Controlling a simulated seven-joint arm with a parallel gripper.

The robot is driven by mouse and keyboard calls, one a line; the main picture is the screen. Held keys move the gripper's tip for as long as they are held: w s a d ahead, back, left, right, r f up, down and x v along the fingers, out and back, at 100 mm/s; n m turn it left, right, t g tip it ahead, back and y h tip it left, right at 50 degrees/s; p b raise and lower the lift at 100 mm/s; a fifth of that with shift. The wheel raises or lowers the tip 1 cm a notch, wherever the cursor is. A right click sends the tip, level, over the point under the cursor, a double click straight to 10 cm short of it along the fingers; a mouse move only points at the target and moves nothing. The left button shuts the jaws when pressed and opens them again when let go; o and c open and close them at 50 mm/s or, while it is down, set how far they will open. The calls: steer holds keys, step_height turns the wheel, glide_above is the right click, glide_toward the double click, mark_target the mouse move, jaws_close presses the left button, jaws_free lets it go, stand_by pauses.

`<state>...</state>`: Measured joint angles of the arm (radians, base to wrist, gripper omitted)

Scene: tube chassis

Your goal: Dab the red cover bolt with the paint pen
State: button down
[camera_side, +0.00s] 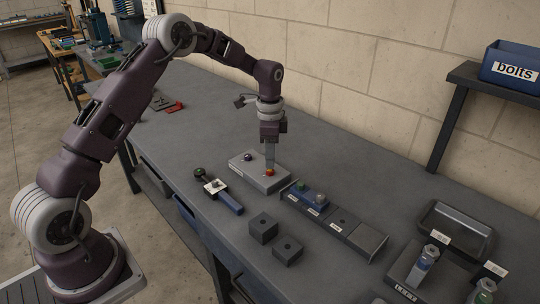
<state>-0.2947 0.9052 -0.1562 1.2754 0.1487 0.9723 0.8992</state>
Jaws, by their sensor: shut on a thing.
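A grey cover block (246,170) lies on the workbench, below my gripper. On its right part is the red bolt (270,173), with a small orange patch at its top. A dark blue bolt (247,157) sits on the block's left part. My gripper (270,146) points straight down above the red bolt and is shut on a slim greyish upright thing, which appears to be the paint pen (270,158). Its lower end is at the red bolt's top; I cannot tell whether they touch.
A dark rack (340,222) with a blue piece (307,195) lies right of the block. Two dark blocks (264,227) and a blue-handled tool (230,203) lie in front. At right are an empty tray (430,216) and a bottle (428,258) on a stand. The bench's back left is mostly clear.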

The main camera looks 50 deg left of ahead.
steer(key=shift+r, duration=3)
